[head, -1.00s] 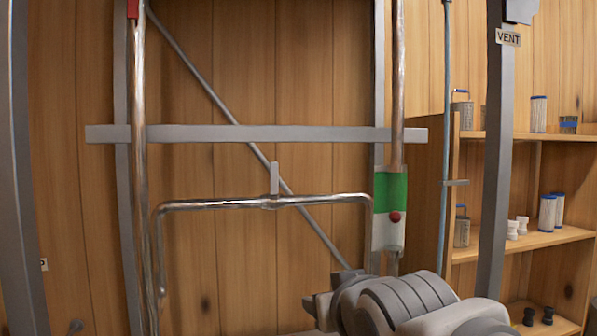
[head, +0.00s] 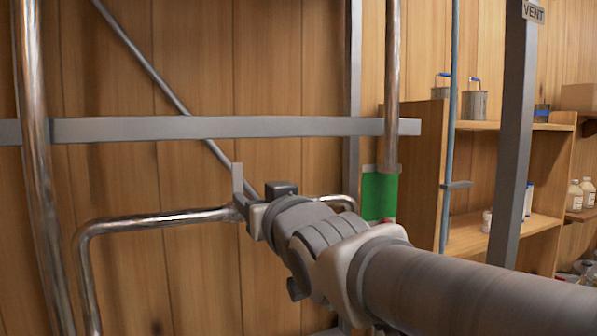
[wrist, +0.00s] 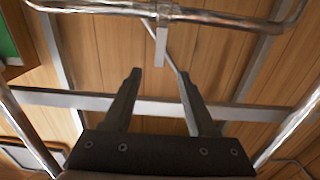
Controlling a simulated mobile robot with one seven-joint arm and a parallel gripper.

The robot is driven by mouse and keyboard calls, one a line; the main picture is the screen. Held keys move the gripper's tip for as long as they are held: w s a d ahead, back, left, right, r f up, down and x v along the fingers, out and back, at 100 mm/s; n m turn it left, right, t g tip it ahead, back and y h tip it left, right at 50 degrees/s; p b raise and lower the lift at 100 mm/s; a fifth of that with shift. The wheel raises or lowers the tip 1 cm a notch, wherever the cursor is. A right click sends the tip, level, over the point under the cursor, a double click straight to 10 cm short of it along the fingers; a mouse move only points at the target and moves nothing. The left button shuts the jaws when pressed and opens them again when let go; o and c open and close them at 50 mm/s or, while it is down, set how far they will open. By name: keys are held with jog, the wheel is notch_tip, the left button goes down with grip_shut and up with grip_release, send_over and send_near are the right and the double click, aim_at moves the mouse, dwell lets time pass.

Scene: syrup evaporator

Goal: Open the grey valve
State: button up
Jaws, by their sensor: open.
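The grey valve is a flat lever handle (head: 238,180) standing up from a horizontal metal pipe (head: 160,219). In the wrist view, which is turned over, the handle (wrist: 161,47) points down from the pipe (wrist: 215,16). My gripper (wrist: 159,73) is open, with one finger on each side of the handle's line. The handle's tip lies just ahead of the fingertips, and nothing is held.
A grey crossbar (head: 240,127) runs above the valve, with a wooden wall behind. A VENT-labelled post (head: 516,130) and wooden shelves (head: 500,238) stand farther right.

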aim_at(237, 179)
jog(key=p+x, duration=0.1)
jog(key=x, duration=0.5)
jog(key=p+x, duration=0.2)
jog(key=x, duration=0.3)
jog(key=p+x, duration=0.1)
jog(key=x, duration=0.5)
jog(key=shift+w+a+r+p, duration=0.25)
jog(key=shift+w+r+p, duration=0.05)
jog(key=shift+r+p, duration=0.1)
jog(key=shift+f, duration=0.1)
grip_shut()
dwell(0.9)
